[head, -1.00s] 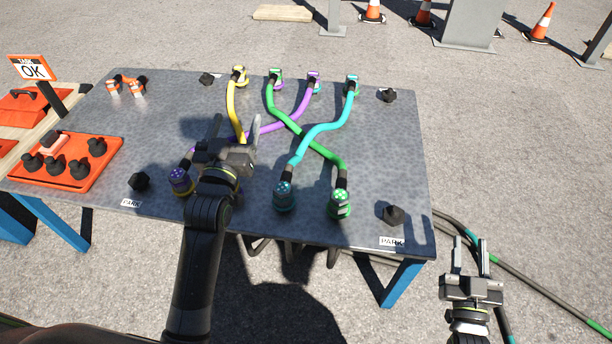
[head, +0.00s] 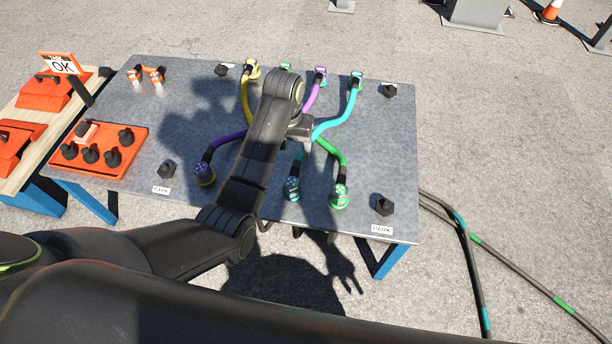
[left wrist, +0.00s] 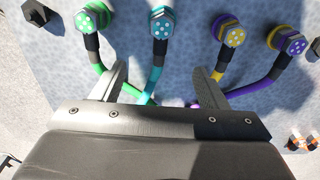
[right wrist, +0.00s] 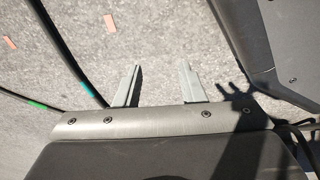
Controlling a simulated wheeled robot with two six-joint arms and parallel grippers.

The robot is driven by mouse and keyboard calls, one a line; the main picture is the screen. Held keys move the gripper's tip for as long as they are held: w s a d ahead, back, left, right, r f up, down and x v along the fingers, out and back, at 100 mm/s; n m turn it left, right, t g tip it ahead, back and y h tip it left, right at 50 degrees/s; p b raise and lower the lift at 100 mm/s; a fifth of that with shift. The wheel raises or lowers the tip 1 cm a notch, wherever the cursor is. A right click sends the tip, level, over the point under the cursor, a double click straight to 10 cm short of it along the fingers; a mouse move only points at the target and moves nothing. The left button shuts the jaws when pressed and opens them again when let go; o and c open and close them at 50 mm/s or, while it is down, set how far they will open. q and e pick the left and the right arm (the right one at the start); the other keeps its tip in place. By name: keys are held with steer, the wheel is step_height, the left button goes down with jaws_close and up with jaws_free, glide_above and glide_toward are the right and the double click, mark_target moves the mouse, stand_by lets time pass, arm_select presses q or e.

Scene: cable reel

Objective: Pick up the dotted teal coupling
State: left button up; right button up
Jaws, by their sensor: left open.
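The dotted teal coupling (head: 292,187) stands at the table's front edge, left of the dotted green coupling (head: 340,196). Its cyan cable (head: 340,120) runs back to a far socket. The dotted teal coupling also shows at the top of the left wrist view (left wrist: 162,22), beyond my fingers and apart from them. My left gripper (left wrist: 160,72) is open and empty above the cables. In the head view it is mostly hidden by its own arm. My right gripper (right wrist: 160,68) is open and empty over the pavement, outside the head view.
The dotted purple coupling (head: 205,173) stands to the left; the dotted yellow coupling (left wrist: 231,32) is hidden by my arm in the head view. An orange tray (head: 140,150) holds several black knobs. Loose cables lie at right.

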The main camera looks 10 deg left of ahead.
arm_select(q)
steer(key=b, duration=0.3)
glide_toward(292, 181)
steer(key=shift+g, duration=0.3)
step_height(292, 181, down, 6)
steer(key=shift+w+d+r, duration=0.15)
steer(key=shift+r, duration=0.05)
steer(key=shift+w+f+b, duration=0.1)
steer(key=shift+f+b, duration=0.5)
steer(key=shift+f, duration=2.25)
arm_select(e)
steer(key=shift+g, duration=0.3)
steer(key=shift+w+a+r, duration=0.2)
steer(key=shift+w+r, duration=0.1)
steer(key=shift+w, duration=0.35)
steer(key=shift+w+a+r, duration=0.2)
steer(key=shift+w+r, duration=0.05)
steer(key=shift+w, duration=0.35)
steer(key=shift+w+a+r, duration=0.2)
steer(key=shift+w+r, duration=0.1)
steer(key=shift+w, duration=0.35)
arm_select(q)
steer(key=c, duration=1.1)
steer(key=shift+c, duration=0.4)
steer(key=shift+r, duration=0.25)
